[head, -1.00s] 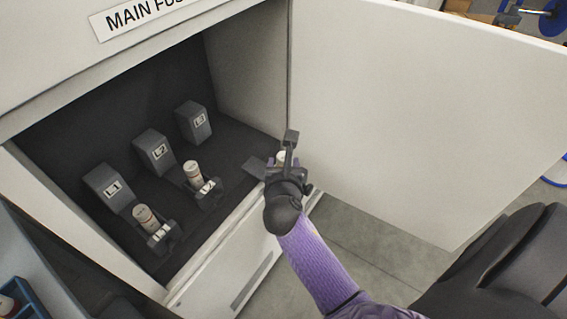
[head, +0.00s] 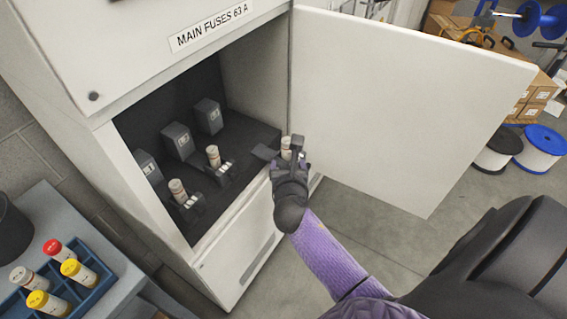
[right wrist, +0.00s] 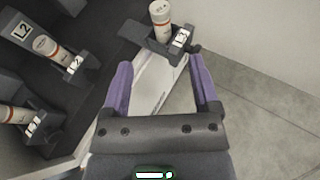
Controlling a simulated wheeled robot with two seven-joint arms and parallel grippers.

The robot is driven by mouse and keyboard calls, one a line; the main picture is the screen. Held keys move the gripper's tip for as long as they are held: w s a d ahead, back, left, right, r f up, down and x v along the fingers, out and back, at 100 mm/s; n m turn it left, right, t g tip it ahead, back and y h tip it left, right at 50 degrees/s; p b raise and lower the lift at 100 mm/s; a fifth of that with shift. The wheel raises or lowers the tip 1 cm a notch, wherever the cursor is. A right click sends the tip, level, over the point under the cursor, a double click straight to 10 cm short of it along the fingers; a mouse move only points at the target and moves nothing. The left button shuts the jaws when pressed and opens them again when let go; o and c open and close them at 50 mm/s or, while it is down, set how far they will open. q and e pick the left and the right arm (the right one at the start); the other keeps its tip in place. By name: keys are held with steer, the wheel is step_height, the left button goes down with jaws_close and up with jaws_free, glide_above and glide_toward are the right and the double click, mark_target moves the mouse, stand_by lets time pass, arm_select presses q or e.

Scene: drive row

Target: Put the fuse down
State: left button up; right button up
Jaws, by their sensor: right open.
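A white fuse with a brown band (right wrist: 160,18) stands in a dark holder (right wrist: 150,43) at the cabinet's right front. In the head view this fuse (head: 286,147) is partly hidden by my right gripper (head: 289,160). In the right wrist view my right gripper (right wrist: 160,84) is open, with nothing between its purple-lined fingers. The fuse is beyond the fingertips, apart from them. Two more fuses, at L2 (head: 213,156) and to its left (head: 177,191), lean in their holders. My left gripper is not in view.
The open cabinet door (head: 400,100) stands to the right of my right gripper. A blue tray (head: 104,279) at lower left holds several fuses with red, yellow and white caps. Cable drums (head: 540,150) stand far off at right. The floor below the door is clear.

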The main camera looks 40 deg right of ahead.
steer(key=s+a+f+m+g+y, duration=0.35)
steer(key=s+f+m, duration=0.35)
steer(key=f, duration=0.4)
steer(key=s+a+f+m+g+y, duration=0.2)
steer(key=s+a+f+m, duration=0.25)
steer(key=s+f, duration=0.55)
steer(key=s+f+m+g+y, duration=0.1)
steer(key=s+f+m+g, duration=0.1)
steer(key=s+f+m, duration=0.2)
steer(key=s+a+f+m+g+y, duration=0.1)
steer(key=s+f+m+g, duration=0.2)
steer(key=s+m, duration=0.8)
steer(key=s+f, duration=0.1)
steer(key=s, duration=0.4)
steer(key=shift+s+a+f, duration=0.15)
steer(key=shift+s+a, duration=0.1)
steer(key=shift+s, duration=0.15)
